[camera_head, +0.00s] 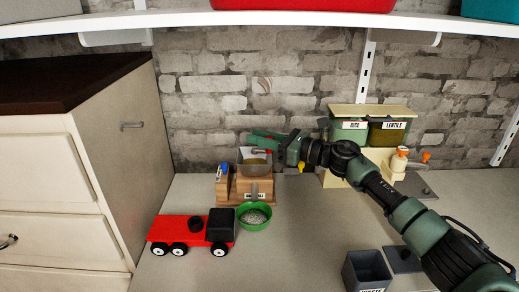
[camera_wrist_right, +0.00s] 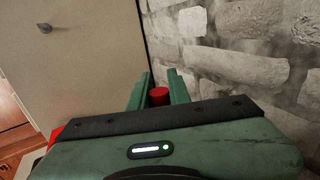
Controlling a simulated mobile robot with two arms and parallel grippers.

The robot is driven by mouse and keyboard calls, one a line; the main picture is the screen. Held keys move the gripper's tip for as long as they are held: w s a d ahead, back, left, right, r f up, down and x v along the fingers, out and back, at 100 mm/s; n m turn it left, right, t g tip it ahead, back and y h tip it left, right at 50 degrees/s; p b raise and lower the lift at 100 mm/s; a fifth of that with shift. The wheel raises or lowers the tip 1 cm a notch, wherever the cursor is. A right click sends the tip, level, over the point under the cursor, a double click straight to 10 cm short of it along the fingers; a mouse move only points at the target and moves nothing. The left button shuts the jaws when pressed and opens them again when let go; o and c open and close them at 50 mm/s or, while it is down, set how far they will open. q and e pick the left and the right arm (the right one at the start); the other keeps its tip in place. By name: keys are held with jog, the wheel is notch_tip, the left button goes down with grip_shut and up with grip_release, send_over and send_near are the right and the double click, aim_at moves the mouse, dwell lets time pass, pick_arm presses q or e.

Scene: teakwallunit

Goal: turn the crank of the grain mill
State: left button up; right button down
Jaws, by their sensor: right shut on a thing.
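The grain mill (camera_head: 233,188) has a wooden body and a grey hopper with tan grain in it. It stands on the counter near the brick wall. My right gripper (camera_head: 262,137) reaches in from the right, above and behind the hopper. In the right wrist view the green fingers (camera_wrist_right: 159,84) are shut around the red crank knob (camera_wrist_right: 158,96). A bit of red shows just below the fingers in the head view. The rest of the crank is mostly hidden. A green bowl (camera_head: 245,225) with pale contents stands in front of the mill. My left gripper is out of view.
A red toy truck (camera_head: 180,232) stands front left of the mill, beside a cabinet (camera_head: 120,160). Rice and lentils dispensers (camera_head: 348,131) and an orange-handled device (camera_head: 399,160) stand right. A dark waste bin (camera_head: 366,270) is at front. A shelf (camera_head: 250,18) runs overhead.

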jog(key=shift+r, duration=0.1)
dwell(0.4)
jog(key=c, duration=1.3)
grip_release()
jog(key=shift+s+d, duration=0.1)
jog(key=shift+d, duration=0.2)
jog(key=b+v, duration=0.2)
jog(key=v, duration=0.5)
